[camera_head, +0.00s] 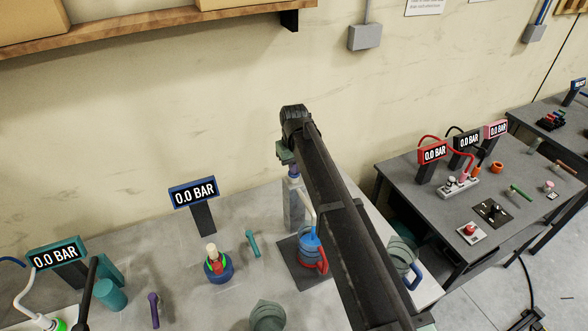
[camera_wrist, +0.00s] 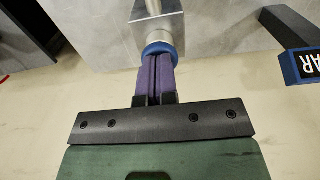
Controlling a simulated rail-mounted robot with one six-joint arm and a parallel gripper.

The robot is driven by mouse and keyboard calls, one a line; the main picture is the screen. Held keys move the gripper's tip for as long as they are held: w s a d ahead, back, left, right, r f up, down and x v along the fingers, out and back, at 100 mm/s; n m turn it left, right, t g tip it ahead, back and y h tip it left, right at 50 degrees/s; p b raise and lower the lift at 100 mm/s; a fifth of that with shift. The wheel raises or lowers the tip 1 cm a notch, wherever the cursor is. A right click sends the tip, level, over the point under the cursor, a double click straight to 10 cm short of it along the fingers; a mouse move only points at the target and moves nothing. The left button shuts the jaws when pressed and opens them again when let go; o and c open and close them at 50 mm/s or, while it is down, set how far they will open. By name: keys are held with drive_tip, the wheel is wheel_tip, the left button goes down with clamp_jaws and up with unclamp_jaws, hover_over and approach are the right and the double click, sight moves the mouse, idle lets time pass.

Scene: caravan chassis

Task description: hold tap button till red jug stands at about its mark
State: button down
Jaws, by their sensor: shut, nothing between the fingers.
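The red jug (camera_head: 323,262), a clear vessel with a red handle, stands upright under the tap's spout on a dark plate (camera_head: 288,262). Blue shows in its upper part; the exact level against its mark is too small to tell. The grey tap column (camera_head: 292,212) stands behind it, with a blue collar at its top. My gripper (camera_head: 293,172) is above the column, pointing down. In the wrist view, its purple fingers (camera_wrist: 156,60) are shut, with nothing between them, and their tips meet the blue collar (camera_wrist: 159,48). The button itself is hidden behind them.
A blue-framed gauge (camera_head: 193,192) reads 0.0 BAR at left. Small fittings lie nearby. A wooden shelf (camera_head: 130,24) hangs on the wall above.

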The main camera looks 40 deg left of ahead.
wheel_tip(320, 180, up, 7)
drive_tip(key=p, duration=0.7)
drive_tip(key=shift+r, duration=0.15)
drive_tip(key=shift+f, duration=0.2)
drive_tip(key=s+d+f+m+b, duration=0.1)
drive_tip(key=d+f+m+b, duration=0.3)
drive_tip(key=d, duration=1.8)
drive_tip(key=s+d+f+m+b, duration=0.1)
drive_tip(key=d+f+m+b, duration=0.4)
drive_tip(key=d, duration=1.7)
drive_tip(key=s+d+f+m+b, duration=0.1)
drive_tip(key=d+f+m+b, duration=0.3)
drive_tip(key=d, duration=1.8)
wheel_tip(320, 180, down, 4)
drive_tip(key=b, duration=0.4)
drive_tip(key=shift+d+m, duration=0.3)
drive_tip(key=shift+f, duration=0.1)
